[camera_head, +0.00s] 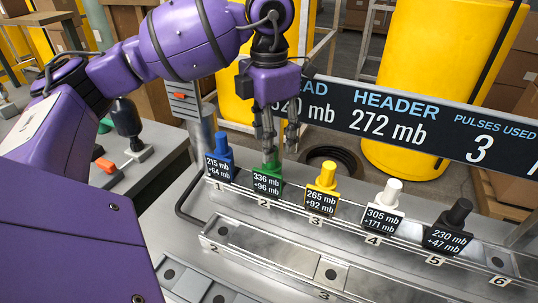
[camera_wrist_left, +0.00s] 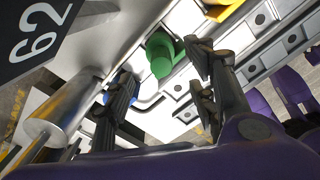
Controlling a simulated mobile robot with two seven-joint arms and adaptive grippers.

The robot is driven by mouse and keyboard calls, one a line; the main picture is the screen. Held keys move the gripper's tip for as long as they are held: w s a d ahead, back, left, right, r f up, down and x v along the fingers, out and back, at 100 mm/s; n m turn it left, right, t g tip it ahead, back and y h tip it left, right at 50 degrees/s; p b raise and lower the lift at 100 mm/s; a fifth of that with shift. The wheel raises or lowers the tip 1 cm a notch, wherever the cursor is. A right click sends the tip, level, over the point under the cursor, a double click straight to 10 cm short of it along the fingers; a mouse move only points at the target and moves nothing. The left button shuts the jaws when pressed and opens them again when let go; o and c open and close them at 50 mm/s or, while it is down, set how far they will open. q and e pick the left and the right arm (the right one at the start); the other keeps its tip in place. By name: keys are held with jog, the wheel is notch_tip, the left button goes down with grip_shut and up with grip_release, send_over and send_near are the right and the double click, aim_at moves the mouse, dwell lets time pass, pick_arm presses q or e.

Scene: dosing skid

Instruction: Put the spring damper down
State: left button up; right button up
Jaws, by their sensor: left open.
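A green damper (camera_head: 268,184) with a dark label reading 336 mb and +96 mb stands upright at position 2 of the metal rack (camera_head: 290,250). My left gripper (camera_head: 275,138) is directly above it, with its fingers pointing down and spread on either side of its top. In the left wrist view the green damper (camera_wrist_left: 160,56) shows between the two open fingers (camera_wrist_left: 164,68), with visible gaps to them. Blue (camera_head: 221,150), yellow (camera_head: 325,178), white (camera_head: 388,195) and black (camera_head: 456,218) dampers stand in the same row. My right gripper is not in view.
A dark sign (camera_head: 420,125) reading HEADER 272 mb and PULSES USED 3 stands behind the row. A lower rail (camera_head: 330,272) runs in front. A side bench (camera_head: 150,165) holds a black-handled part (camera_head: 127,122). Yellow drums (camera_head: 430,80) stand behind. Position 6 looks empty.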

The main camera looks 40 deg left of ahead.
pick_arm(q)
notch_tip(320, 180, up, 2)
jog(key=shift+r, duration=0.2)
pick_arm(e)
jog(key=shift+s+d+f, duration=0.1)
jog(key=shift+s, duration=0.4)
